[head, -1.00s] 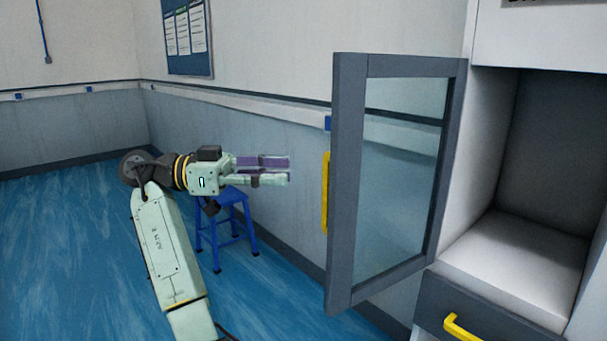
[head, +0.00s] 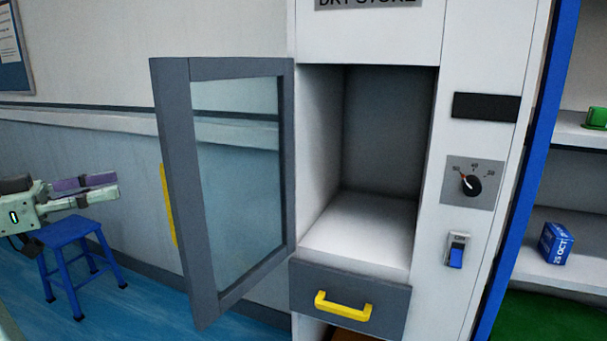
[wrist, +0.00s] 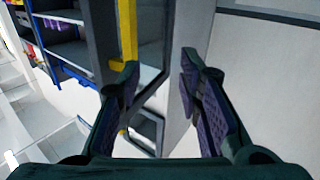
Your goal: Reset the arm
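My gripper (head: 90,188) is at the left edge of the head view, pointing right towards the open cabinet door and apart from it. In the wrist view my gripper (wrist: 155,85) has its two fingers spread with nothing between them. The glass door (head: 170,150), grey-framed with a yellow handle (head: 168,205), stands swung open to the left of the cabinet. The yellow handle also shows in the wrist view (wrist: 128,35), beyond the left finger. Most of my arm is out of the head view.
The white cabinet (head: 365,30) has an empty open compartment (head: 360,225), a shut drawer (head: 390,300), a dial (head: 470,184) and a switch (head: 456,252). A blue stool (head: 70,232) stands at the left. A blue-edged shelf (head: 560,270) at the right holds a blue box (head: 555,243).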

